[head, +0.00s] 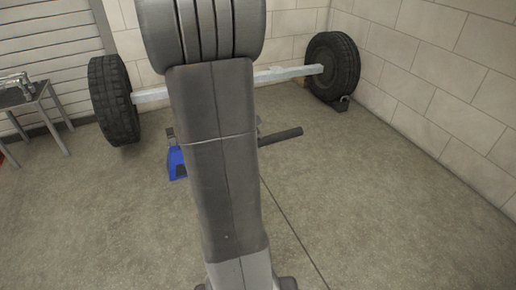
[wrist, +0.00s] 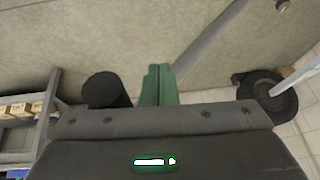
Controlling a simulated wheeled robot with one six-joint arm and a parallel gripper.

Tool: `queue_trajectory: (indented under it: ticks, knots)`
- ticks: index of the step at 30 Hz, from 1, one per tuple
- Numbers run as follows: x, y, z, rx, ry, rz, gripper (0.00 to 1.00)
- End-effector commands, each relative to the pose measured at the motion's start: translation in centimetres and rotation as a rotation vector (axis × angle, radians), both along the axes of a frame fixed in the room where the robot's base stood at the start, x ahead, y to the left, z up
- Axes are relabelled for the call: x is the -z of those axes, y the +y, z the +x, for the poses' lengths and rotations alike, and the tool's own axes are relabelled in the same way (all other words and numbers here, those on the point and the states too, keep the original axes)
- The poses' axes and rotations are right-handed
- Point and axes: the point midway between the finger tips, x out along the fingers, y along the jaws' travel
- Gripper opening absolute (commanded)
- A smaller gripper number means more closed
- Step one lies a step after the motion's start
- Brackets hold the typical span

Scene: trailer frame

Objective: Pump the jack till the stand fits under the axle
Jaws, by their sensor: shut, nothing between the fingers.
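In the head view, the pale axle (head: 285,73) runs between a left wheel (head: 113,100) and a right wheel (head: 335,67). A blue piece (head: 177,161), either the jack or the stand, shows low on the floor behind my arm, mostly hidden. A dark bar (head: 281,137), which looks like the jack handle, sticks out to the right of my arm. In the wrist view, my gripper (wrist: 159,69) has its green fingers together, with nothing between them. A black round end (wrist: 107,90) is left of the fingers, and a grey bar (wrist: 210,42) passes to their right, apparently apart.
A small metal table (head: 35,98) stands at the left in the head view. Block walls close off the back and right. The floor (head: 390,220) at the front right is clear. Shelving with boxes (wrist: 22,106) shows in the wrist view.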

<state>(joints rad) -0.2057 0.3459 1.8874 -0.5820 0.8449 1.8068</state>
Motion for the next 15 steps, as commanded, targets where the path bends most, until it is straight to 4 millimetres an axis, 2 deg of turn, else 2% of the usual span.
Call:
queue_trajectory:
  ticks: [1, 6, 15]
  knots:
    - [-1.5, 0.5, -0.2, -0.002, -0.002, 0.001, 0.0]
    - [-3.8, 1.4, -0.8, -0.002, -0.001, 0.0, 0.0]
    - [-4.8, 1.9, -1.2, -0.001, 0.002, -0.001, 0.0]
